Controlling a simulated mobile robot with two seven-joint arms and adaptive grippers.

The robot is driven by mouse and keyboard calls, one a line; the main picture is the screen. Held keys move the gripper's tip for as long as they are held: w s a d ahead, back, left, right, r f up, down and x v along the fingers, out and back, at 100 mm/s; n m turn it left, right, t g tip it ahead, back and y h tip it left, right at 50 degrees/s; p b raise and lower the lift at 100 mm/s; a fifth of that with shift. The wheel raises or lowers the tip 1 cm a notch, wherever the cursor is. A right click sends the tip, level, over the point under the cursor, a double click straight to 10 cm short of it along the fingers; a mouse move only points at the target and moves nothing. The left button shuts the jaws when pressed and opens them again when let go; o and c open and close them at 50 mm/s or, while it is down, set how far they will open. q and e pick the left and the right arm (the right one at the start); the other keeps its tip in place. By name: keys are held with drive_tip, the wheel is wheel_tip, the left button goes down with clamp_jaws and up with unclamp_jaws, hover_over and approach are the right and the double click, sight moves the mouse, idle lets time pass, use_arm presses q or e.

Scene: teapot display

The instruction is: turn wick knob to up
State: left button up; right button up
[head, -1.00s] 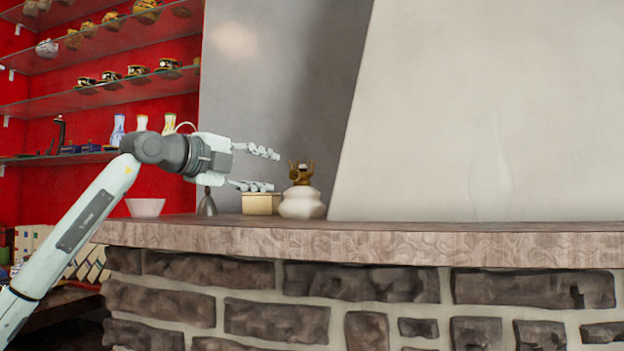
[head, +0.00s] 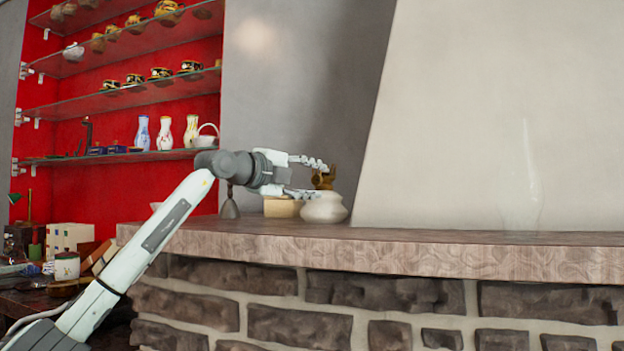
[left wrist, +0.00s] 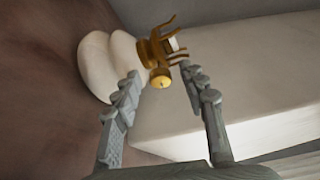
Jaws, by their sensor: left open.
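The oil lamp has a round white body (head: 326,209) and a brass burner (head: 324,178) on top. It stands on the stone mantel. In the left wrist view the white body (left wrist: 97,68) shows with the pronged brass burner, and a round brass wick knob (left wrist: 160,79) sticks out from it. My left gripper (head: 320,178) is open at burner height, its fingers partly in front of the lamp. In the left wrist view the open fingers (left wrist: 163,76) lie on either side of the knob, apart from it. My right gripper is not in view.
The mantel (head: 400,248) is clear to the right except for a clear glass chimney (head: 523,185). A tan box (head: 282,208) and a grey bell-shaped thing (head: 230,205) stand left of the lamp. Glass shelves (head: 120,100) with pots and vases fill the red alcove.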

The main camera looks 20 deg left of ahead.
use_arm(q)
clamp_jaws()
